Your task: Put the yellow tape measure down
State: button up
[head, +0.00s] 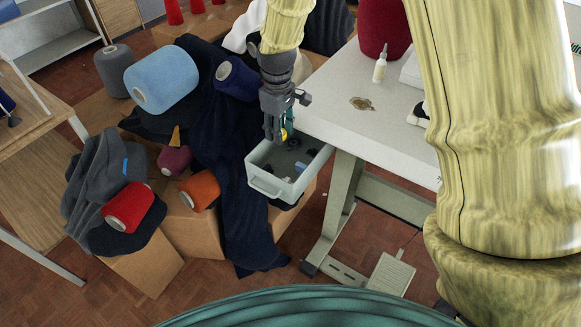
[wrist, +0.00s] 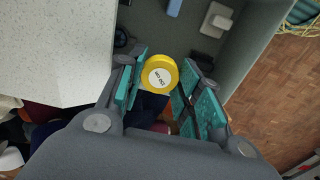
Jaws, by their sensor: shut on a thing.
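The round yellow tape measure (wrist: 158,76) has a white label and sits between the teal finger pads of my gripper (wrist: 165,72) in the wrist view. My gripper is shut on it. In the head view my gripper (head: 279,134) points down over the back part of a pale grey-green bin (head: 267,187), beside the white table's left edge. Only a small yellow bit of the tape measure (head: 284,134) shows there. How far it is above the bin floor, I cannot tell.
The bin holds a few small dark, blue and white items. The white table (head: 385,127) stands close on the right, with a glue bottle (head: 380,65) on it. Yarn cones, such as a light blue one (head: 162,79), and dark cloth lie on cardboard boxes at left.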

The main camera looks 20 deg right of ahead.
aim_at(280, 161)
notch_tip(280, 161, down, 10)
jog(key=shift+b, duration=0.3)
jog(key=shift+r, duration=0.1)
dwell(0.3)
jog(key=o, duration=0.6)
notch_tip(280, 161, up, 12)
jog(key=shift+p, duration=0.4)
